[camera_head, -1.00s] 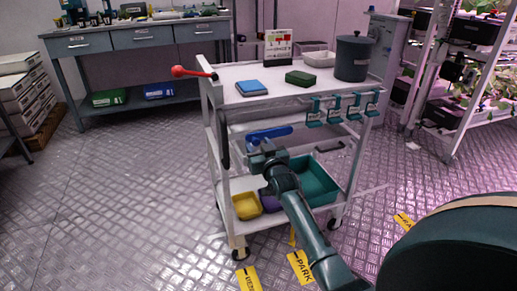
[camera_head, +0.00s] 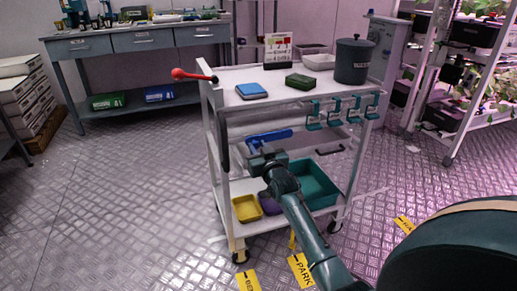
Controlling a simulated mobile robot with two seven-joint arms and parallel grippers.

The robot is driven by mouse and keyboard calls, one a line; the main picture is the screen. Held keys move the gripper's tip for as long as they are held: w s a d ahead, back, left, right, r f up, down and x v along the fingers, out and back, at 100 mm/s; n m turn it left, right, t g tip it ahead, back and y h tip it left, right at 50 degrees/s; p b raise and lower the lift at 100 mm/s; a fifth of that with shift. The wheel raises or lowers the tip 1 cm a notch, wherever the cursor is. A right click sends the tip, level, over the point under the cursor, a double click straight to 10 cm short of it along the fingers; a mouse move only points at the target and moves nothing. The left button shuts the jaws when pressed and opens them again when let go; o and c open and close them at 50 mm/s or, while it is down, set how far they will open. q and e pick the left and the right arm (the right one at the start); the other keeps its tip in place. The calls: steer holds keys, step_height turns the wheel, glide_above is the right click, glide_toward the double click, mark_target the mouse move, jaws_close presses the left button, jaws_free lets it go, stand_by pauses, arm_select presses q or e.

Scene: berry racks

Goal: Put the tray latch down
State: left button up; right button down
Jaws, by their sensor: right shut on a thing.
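A long blue bar (camera_head: 271,138), which I take for the tray latch, lies nearly level at the front of the cart's middle level. Its right end sits slightly higher than its left. My right gripper (camera_head: 262,156) is at the left part of this bar, in front of and just below it, and is shut on it. The fingertips are small and partly hidden by my own wrist. A grey tray (camera_head: 321,140) shows behind and beside the bar. My left gripper is not in view.
The white cart (camera_head: 231,103) carries a blue box (camera_head: 251,91), a green box (camera_head: 299,81) and a dark canister (camera_head: 353,60) on top. A red-knobbed lever (camera_head: 192,75) sticks out left. Teal hooks (camera_head: 314,114) hang in front. Yellow (camera_head: 246,208) and teal bins (camera_head: 318,184) sit below.

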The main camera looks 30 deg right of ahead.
steer(key=shift+f, duration=0.1)
arm_select(q)
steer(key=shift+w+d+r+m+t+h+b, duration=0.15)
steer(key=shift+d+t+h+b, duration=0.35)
steer(key=shift+b, duration=0.95)
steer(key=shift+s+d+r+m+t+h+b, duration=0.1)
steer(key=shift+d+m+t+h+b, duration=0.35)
steer(key=shift+b, duration=1.05)
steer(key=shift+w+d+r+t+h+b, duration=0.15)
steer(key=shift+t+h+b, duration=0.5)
steer(key=shift+b, duration=0.8)
arm_select(e)
steer(key=s+d+f+n, duration=0.3)
steer(key=d+f+n, duration=0.9)
steer(key=n, duration=0.6)
steer(key=shift+f, duration=0.25)
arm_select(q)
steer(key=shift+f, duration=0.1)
arm_select(e)
steer(key=shift+d, duration=0.1)
steer(key=c, duration=1.5)
jaws_free()
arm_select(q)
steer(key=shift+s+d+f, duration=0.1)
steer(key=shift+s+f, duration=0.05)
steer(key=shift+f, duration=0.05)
arm_select(e)
steer(key=o, duration=0.3)
